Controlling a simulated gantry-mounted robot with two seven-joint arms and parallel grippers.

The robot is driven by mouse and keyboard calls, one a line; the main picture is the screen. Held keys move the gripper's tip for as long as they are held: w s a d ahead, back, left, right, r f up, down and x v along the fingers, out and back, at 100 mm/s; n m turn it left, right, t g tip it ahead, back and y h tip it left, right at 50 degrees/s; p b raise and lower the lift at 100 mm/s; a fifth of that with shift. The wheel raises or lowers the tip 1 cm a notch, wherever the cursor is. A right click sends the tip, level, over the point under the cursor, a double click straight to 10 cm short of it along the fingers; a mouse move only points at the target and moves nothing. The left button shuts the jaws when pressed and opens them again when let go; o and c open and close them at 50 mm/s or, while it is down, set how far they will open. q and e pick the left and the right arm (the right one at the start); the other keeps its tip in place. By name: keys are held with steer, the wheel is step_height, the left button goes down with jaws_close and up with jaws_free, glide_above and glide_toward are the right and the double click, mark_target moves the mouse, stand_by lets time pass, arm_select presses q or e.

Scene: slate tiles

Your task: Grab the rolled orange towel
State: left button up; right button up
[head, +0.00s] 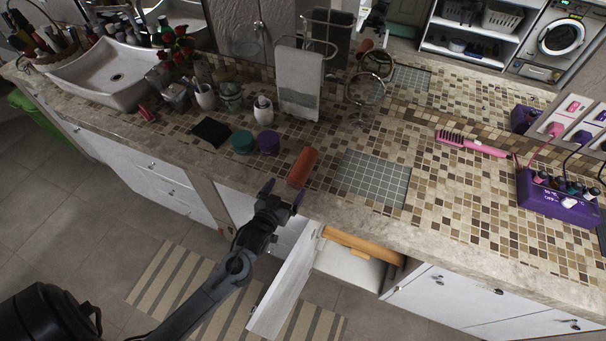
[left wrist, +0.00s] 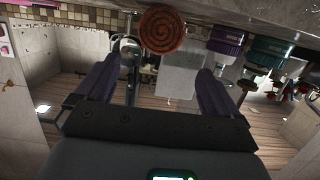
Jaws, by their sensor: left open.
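The rolled orange towel (head: 302,167) lies on the mosaic-tiled counter near its front edge. In the left wrist view its round spiral end (left wrist: 163,30) faces the camera at the top, between the lines of the two fingers and beyond their tips. My left gripper (head: 283,194) is at the counter's front edge, just short of the towel's near end. Its two dark purple fingers are spread apart, and the space between them (left wrist: 158,68) is empty. My right gripper is not in view.
A purple jar (head: 268,142) and a teal jar (head: 243,142) stand left of the towel. A grey tiled mat (head: 371,180) lies to its right. Below the counter, a cabinet door (head: 287,283) and a wooden-fronted drawer (head: 362,246) stand open near my left arm.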

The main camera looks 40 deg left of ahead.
mark_target(300, 167)
arm_select(q)
steer(key=shift+w+d+f, duration=0.1)
steer(key=shift+w+f, duration=0.15)
steer(key=shift+w, duration=0.05)
steer(key=x, duration=0.4)
steer(key=shift+w+r, duration=0.1)
steer(key=shift+w, duration=0.05)
steer(key=shift+b+x, duration=0.4)
steer(key=shift+x, duration=2.8)
steer(key=shift+c, duration=0.3)
steer(key=shift+r, duration=0.1)
steer(key=c, duration=1)
steer(key=shift+c, duration=0.2)
